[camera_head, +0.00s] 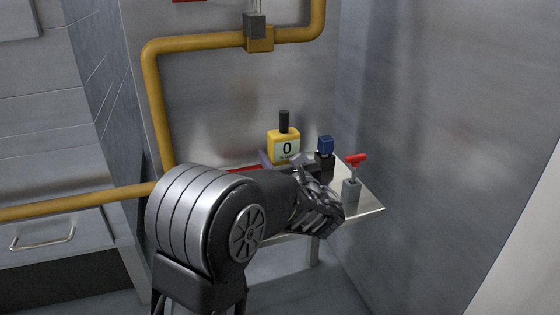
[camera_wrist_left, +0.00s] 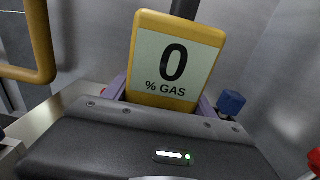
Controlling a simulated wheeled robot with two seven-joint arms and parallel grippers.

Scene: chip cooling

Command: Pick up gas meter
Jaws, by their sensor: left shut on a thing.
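The gas meter (camera_head: 284,148) is a yellow box with a black antenna and a pale screen reading 0. It stands upright at the small metal table, and I cannot tell whether its base touches the top. My left gripper (camera_head: 285,162) is shut on the gas meter, with its purple fingers on either side of the lower body. In the left wrist view the meter (camera_wrist_left: 175,62) faces the camera with "0 % GAS" readable, between the fingers of the left gripper (camera_wrist_left: 161,98). Its lower edge is hidden behind my gripper's housing. My right gripper is not in view.
A blue-topped device (camera_head: 326,147) stands close to the right of the meter. A red-handled valve (camera_head: 352,184) stands near the right edge of the metal table (camera_head: 371,208). A yellow pipe (camera_head: 156,110) runs along the wall behind and to the left.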

